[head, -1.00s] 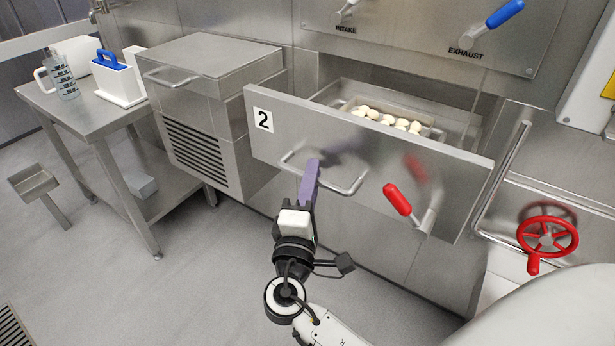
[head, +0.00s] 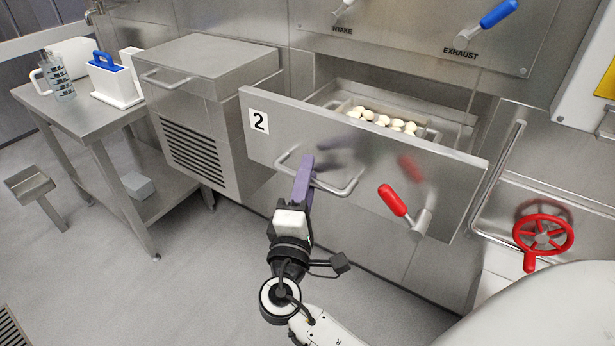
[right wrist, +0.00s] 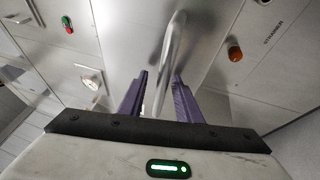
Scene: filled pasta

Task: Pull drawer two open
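Drawer two, a steel drawer front (head: 340,150) with a black "2" on a white label (head: 258,121), stands pulled out from its cabinet. Its bent bar handle (head: 340,190) also shows in the right wrist view (right wrist: 174,45). My right gripper (head: 305,165), with purple fingers, is at the left part of this handle. In the right wrist view its fingers (right wrist: 160,82) stand apart on either side of the bar, with visible gaps. Inside the drawer, a tray holds several pale pasta pieces (head: 385,121). My left gripper is not in view.
A red-gripped lever (head: 393,201) sits on the drawer front's right side. A red handwheel (head: 543,233) is further right. A steel cabinet (head: 205,110) and a side table (head: 95,120) with containers stand left. Floor (head: 180,290) is free at front left.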

